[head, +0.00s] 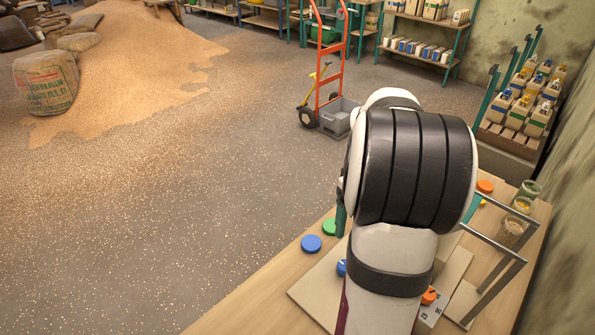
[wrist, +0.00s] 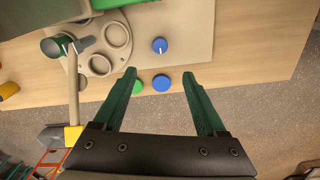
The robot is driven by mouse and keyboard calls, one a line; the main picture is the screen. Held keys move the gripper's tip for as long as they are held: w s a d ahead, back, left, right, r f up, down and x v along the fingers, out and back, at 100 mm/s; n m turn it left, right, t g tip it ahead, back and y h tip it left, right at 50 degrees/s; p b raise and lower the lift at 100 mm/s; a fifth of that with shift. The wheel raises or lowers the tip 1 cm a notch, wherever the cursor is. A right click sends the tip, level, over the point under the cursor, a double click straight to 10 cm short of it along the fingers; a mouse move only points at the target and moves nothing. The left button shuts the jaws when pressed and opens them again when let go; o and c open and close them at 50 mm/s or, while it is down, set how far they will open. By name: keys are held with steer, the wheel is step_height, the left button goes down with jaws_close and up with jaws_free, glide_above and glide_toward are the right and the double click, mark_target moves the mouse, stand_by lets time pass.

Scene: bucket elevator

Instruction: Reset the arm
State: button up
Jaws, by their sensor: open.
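My gripper (wrist: 159,74) is open and empty in the wrist view, with its two green fingers spread over the wooden table edge. Between and just beyond the fingertips lie a blue disc (wrist: 162,83) and a green disc (wrist: 137,87), touching neither finger as far as I can tell. In the head view my arm fills the middle and hides most of the gripper. The blue disc (head: 311,243) and green disc (head: 329,226) show left of it on the table (head: 262,297).
Jars (head: 511,226) and a metal rail (head: 498,243) stand right of my arm.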

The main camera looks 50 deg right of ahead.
steer(key=w+a+r, duration=0.3)
steer(key=a, duration=1)
steer(key=s+a+m+y, duration=0.1)
steer(key=s+a, duration=0.4)
steer(key=a, duration=0.6)
steer(key=s+a+m, duration=0.2)
steer(key=s+a, duration=0.3)
steer(key=a, duration=0.6)
steer(key=shift+s+y, duration=0.35)
steer(key=shift+y, duration=0.05)
